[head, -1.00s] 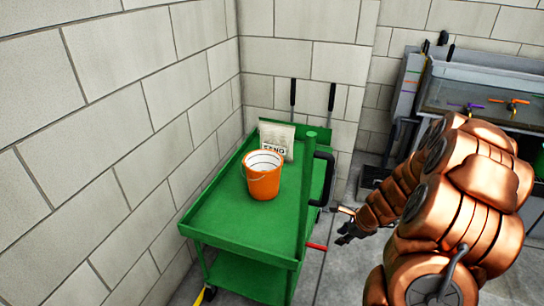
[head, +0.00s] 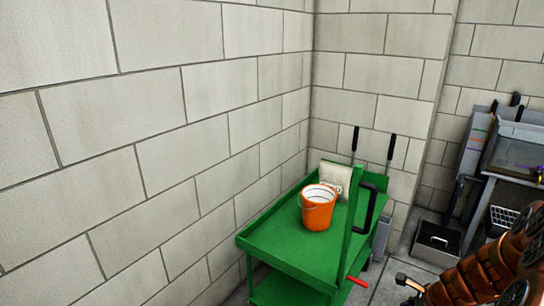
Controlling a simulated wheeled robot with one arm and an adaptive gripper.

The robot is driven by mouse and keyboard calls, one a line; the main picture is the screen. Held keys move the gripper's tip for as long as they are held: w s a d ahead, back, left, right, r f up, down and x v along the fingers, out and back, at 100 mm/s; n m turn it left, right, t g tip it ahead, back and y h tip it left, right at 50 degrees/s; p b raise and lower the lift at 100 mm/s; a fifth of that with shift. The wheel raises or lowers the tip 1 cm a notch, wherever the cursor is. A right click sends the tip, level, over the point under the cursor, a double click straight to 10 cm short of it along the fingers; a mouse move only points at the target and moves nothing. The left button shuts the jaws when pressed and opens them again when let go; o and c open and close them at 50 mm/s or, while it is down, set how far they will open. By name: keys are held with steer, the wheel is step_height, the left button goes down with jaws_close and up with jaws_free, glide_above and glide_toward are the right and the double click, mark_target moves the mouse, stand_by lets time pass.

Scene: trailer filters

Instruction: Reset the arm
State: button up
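My copper-coloured arm (head: 480,270) is at the bottom right of the head view, cut off by the frame's edges. My gripper (head: 403,290) is at its end, low in the picture, to the right of the green cart. Its fingers look spread apart with nothing between them, though the lower one is partly cut off at the bottom edge. It is apart from the cart and the things on it.
The green cart (head: 268,245) stands against the block wall (head: 160,150). It holds an orange bucket (head: 318,214) and a pale bag (head: 337,176). A black handle (head: 371,210) and red bar (head: 357,281) stick out near my gripper. A grey sink (head: 518,150) stands far right.

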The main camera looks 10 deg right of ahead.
steer(key=s+a+r+n+g+y, duration=0.1)
steer(key=s+a+r+n, duration=0.1)
steer(key=a+r+n, duration=0.4)
steer(key=s+a+r+n+g, duration=0.1)
steer(key=s+a+n+g, duration=0.15)
steer(key=a, duration=0.55)
steer(key=s+a+r+n+y, duration=0.1)
steer(key=a+r+n, duration=0.35)
steer(key=a, duration=0.25)
steer(key=s+a+r+n+g+h, duration=0.25)
steer(key=s+n, duration=0.35)
steer(key=s, duration=0.4)
steer(key=s+a+r+n+g+h, duration=0.15)
steer(key=s+r+n, duration=0.25)
steer(key=s+n, duration=0.4)
step_height(320, 180, up, 21)
steer(key=s+m+p, duration=0.1)
steer(key=p, duration=1.8)
steer(key=shift+d+f+m+t+p, duration=0.2)
steer(key=shift+d+m+t+p, duration=0.1)
steer(key=shift+d+t, duration=0.15)
steer(key=shift+s, duration=0.1)
